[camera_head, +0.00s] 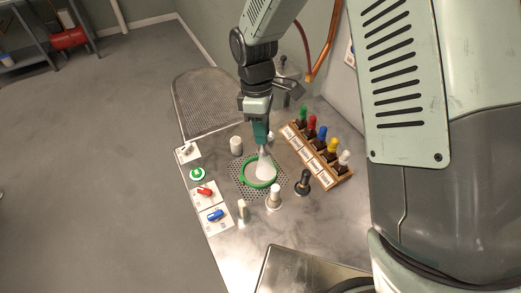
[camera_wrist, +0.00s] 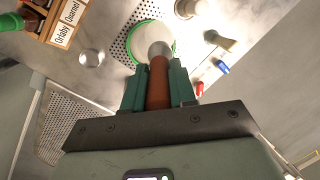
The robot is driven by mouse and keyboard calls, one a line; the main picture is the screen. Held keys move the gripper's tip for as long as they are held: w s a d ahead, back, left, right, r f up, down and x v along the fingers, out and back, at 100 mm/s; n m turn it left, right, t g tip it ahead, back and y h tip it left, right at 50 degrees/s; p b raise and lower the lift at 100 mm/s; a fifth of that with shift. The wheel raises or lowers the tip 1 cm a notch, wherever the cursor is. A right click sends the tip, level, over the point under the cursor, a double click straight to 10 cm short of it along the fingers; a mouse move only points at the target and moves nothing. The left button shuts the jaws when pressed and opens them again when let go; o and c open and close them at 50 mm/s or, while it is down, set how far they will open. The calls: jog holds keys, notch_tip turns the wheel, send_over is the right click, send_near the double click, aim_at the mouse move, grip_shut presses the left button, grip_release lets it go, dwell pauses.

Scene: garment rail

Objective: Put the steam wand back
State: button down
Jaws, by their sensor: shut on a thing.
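My gripper (camera_head: 261,141) points down over the bench, shut on a brown-handled tool, which I take for the steam wand (camera_wrist: 158,84). In the wrist view the teal fingers (camera_wrist: 157,70) flank its brown shaft, and a pale rounded end shows beyond them. In the head view the fingers hide most of the shaft. A pale cone shape (camera_head: 265,169) spreads below the fingers over a green ring (camera_head: 246,181) with a pale disc inside. I cannot tell whether it is steam or part of the tool, or whether the tip touches the disc.
A wooden rack (camera_head: 320,162) of several coloured-cap bottles stands to the right. Small upright items, including a black one (camera_head: 303,183), stand near the ring. Red (camera_head: 205,191) and blue (camera_head: 215,215) handles lie left. A mesh tray (camera_head: 207,102) is behind; a copper pipe (camera_head: 328,45) hangs at the wall.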

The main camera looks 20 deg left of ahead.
jog(key=w+a+f, duration=0.1)
jog(key=w+f, duration=0.3)
jog(key=w, duration=0.3)
jog(key=w+a+f+t+y, duration=0.1)
jog(key=w+f, duration=0.3)
jog(key=w, duration=0.3)
jog(key=shift+f, duration=0.25)
jog(key=shift+f, duration=0.6)
dwell(1.3)
jog(key=shift+f, duration=0.4)
jog(key=shift+f, duration=0.2)
dwell(0.4)
jog(key=c, duration=0.8)
grip_release()
jog(key=shift+c, duration=0.2)
jog(key=shift+o, duration=0.4)
